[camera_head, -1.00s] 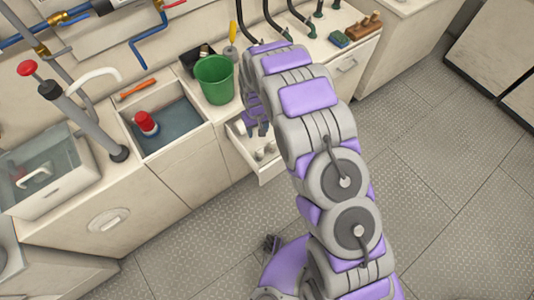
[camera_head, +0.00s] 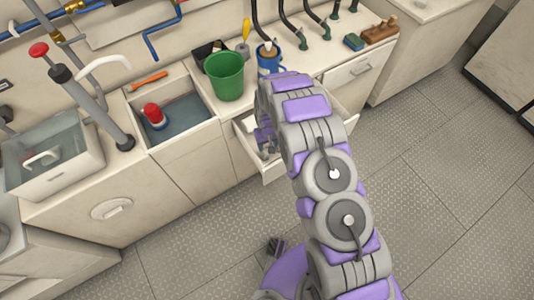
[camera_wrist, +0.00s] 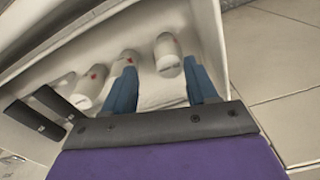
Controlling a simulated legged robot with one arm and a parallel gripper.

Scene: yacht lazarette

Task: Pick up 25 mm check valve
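Several white rounded cylinders lie in an open drawer (camera_head: 272,172). In the wrist view, one cylinder (camera_wrist: 167,52) lies just beyond the gap between my fingertips, and others with red marks (camera_wrist: 92,85) lie to the left. Their labels are too small to read, so I cannot tell which is the 25 mm check valve. My gripper (camera_wrist: 163,75) is open, its two blue fingers pointing into the drawer. A pale piece (camera_wrist: 160,92) shows between the fingers, not gripped. In the head view, my gripper (camera_head: 266,140) is at the drawer, partly hidden by my arm.
Two dark blocks (camera_wrist: 48,110) lie at the drawer's left side. Drawer walls stand close around my gripper. On the counter above are a green bucket (camera_head: 224,75), a blue mug (camera_head: 269,60) and a sink with a red-topped object (camera_head: 154,115). Floor to the right is clear.

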